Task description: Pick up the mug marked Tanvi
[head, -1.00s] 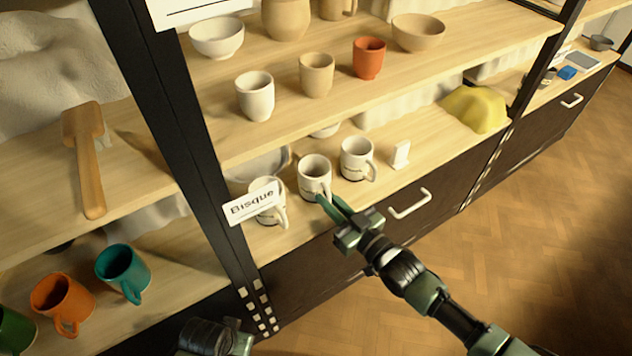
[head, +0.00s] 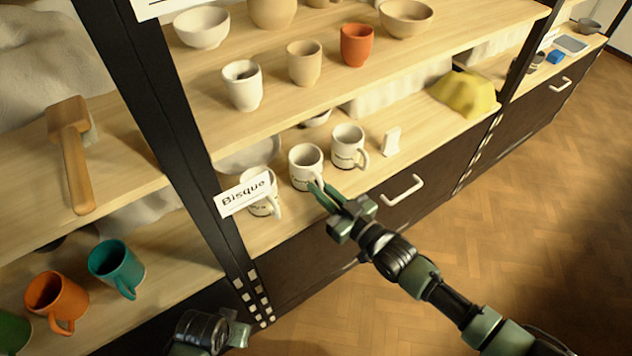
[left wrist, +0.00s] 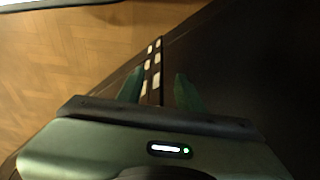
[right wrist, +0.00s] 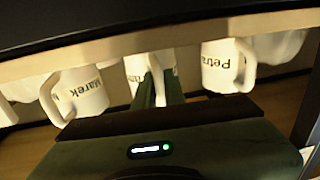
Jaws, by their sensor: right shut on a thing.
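Three white mugs with dark lettering stand on the lower light-wood shelf. My right gripper (head: 320,189) is shut on the handle of the middle mug (head: 304,165), which is upright on the shelf. In the right wrist view the middle mug (right wrist: 135,68) is behind the fingers, and its name is too covered to read. The mug to its left there reads Marek (right wrist: 85,92), and the one to its right reads Petra (right wrist: 215,68). My left gripper (left wrist: 160,90) is open and empty, low in front of the dark unit, away from the mugs.
The Bisque sign (head: 246,193) and a black post (head: 165,130) stand close to the left mug. A small white card (head: 391,141) and a yellow lump (head: 465,93) are further right. An upper shelf with bowls and cups overhangs the mugs. Floor in front is clear.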

